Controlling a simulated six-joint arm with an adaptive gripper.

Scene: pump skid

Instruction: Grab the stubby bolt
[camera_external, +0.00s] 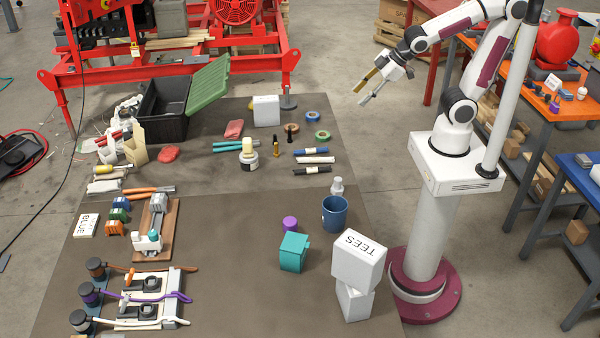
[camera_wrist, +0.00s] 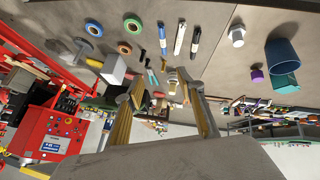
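A short, pale grey piece with a wide hexagonal head (camera_external: 337,187) stands on the dark mat just above the blue mug; it looks like the stubby bolt. It also shows in the wrist view (camera_wrist: 237,36), upper right. I cannot fully rule these out as the stubby bolt. My gripper (camera_external: 360,97) is open and empty, raised right of the mat's far part, well away from all three. Its fingers are spread in the wrist view (camera_wrist: 166,88).
The blue mug (camera_external: 335,213), teal box (camera_external: 293,252) and stacked white TEES box (camera_external: 358,260) stand near the grey piece. Markers (camera_external: 315,160) and tape rolls (camera_external: 322,135) lie behind it. Bare mat (camera_external: 230,215) lies to its left.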

